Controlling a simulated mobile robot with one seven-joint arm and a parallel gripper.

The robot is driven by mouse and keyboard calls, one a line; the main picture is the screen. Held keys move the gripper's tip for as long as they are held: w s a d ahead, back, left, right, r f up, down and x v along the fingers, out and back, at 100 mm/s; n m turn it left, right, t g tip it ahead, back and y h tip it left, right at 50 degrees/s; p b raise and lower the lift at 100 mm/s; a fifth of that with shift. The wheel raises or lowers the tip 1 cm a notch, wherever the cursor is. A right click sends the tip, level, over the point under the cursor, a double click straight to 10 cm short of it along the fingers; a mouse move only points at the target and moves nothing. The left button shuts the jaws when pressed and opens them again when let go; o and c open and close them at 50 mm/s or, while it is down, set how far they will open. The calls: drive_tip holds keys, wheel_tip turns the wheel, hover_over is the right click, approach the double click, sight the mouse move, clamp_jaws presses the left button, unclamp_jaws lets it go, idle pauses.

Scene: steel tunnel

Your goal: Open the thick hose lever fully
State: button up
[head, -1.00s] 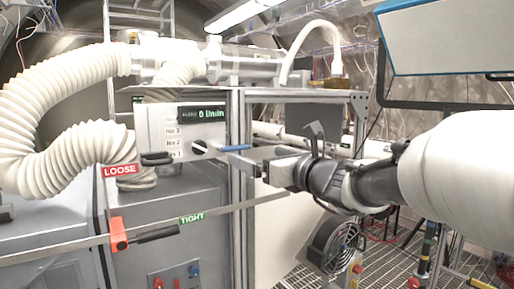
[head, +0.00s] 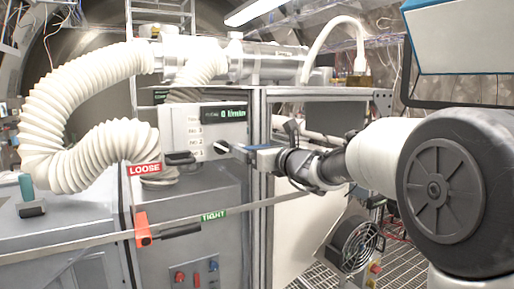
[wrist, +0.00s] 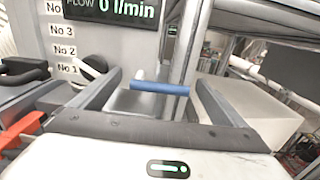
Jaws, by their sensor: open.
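In the wrist view the blue handle (wrist: 160,87) lies crosswise between the two fingers of my gripper (wrist: 160,78). My gripper (head: 262,154) is open at the handle's right end in the head view; whether a finger touches it I cannot tell. A thick white ribbed hose (head: 85,95) curves at the left. A black handle (head: 180,158) sits at the panel's lower left. Which one is the thick hose lever is not marked.
A metal frame post (head: 258,200) stands behind my gripper. A fan (head: 355,244) stands at the lower right, above grating.

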drive_tip(key=c, duration=1.5)
